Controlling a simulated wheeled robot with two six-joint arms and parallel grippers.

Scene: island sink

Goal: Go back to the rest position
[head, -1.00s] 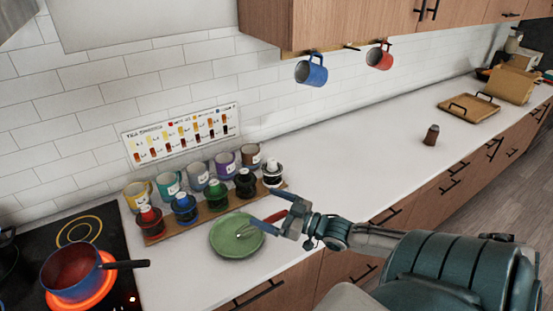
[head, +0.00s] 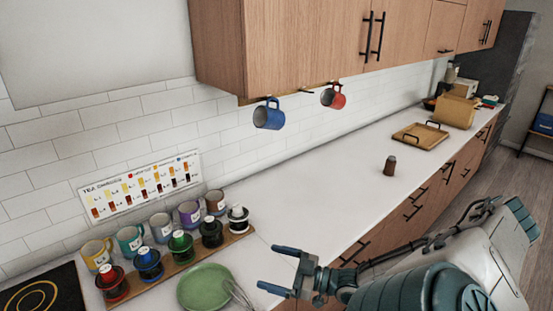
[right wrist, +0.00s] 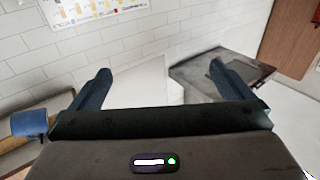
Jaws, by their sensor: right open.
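My right gripper (head: 276,268) is open and empty, above the counter's front edge, to the right of the green plate (head: 198,287). Its two spread fingers also show in the right wrist view (right wrist: 160,70), with nothing between them. A wire whisk (head: 240,295) is at the plate's right edge; its lower part is cut off by the picture. The gripper is apart from the plate and whisk. My left gripper is not in view.
A wooden rack (head: 200,256) holds several colored jars, with several mugs behind it. A blue mug (head: 268,115) and a red mug (head: 333,97) hang under the cabinet. A brown shaker (head: 389,166) and a wooden tray (head: 420,136) stand farther right. The middle counter is clear.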

